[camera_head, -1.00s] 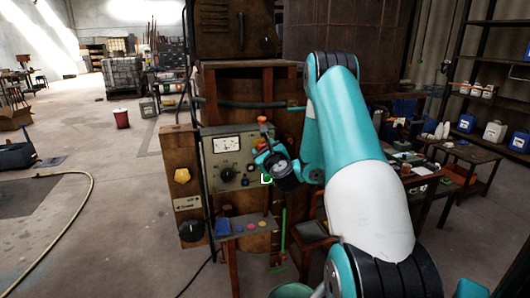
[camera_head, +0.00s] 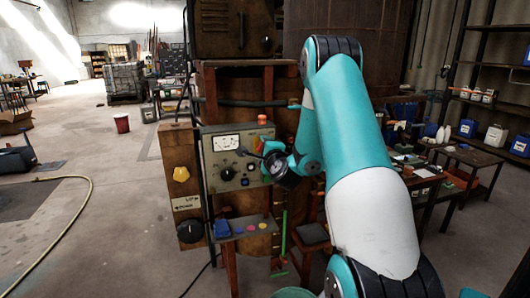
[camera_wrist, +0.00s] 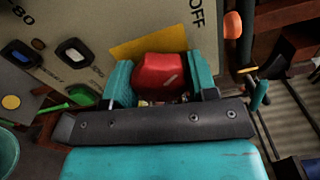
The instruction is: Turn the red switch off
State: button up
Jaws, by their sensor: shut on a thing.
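The red switch (camera_wrist: 160,78) sits between the two teal fingers of my gripper (camera_wrist: 163,76) in the wrist view. The fingers are closed on its sides. A yellow plate (camera_wrist: 140,44) lies behind the switch on the beige control panel (camera_wrist: 88,18). The word OFF is printed on the panel to the right of the switch. In the head view my gripper is at the right side of the panel (camera_head: 212,174), and my wrist hides the switch there. The lower part of the switch is hidden by my gripper's dark bar.
The panel also carries a dial (camera_head: 227,174), a white gauge (camera_head: 226,143) and smaller switches (camera_wrist: 73,51). An orange-red knob (camera_head: 262,119) stands at its top right. A cluttered table stands right.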

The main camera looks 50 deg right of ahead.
jog(key=shift+f+n+b, duration=0.1)
jog(key=shift+n+b, duration=0.2)
jog(key=shift+n, duration=0.7)
jog(key=o, duration=0.9)
jog(key=shift+a, duration=0.1)
jog(key=shift+b+v, duration=8.75)
jog(key=shift+b, duration=1.55)
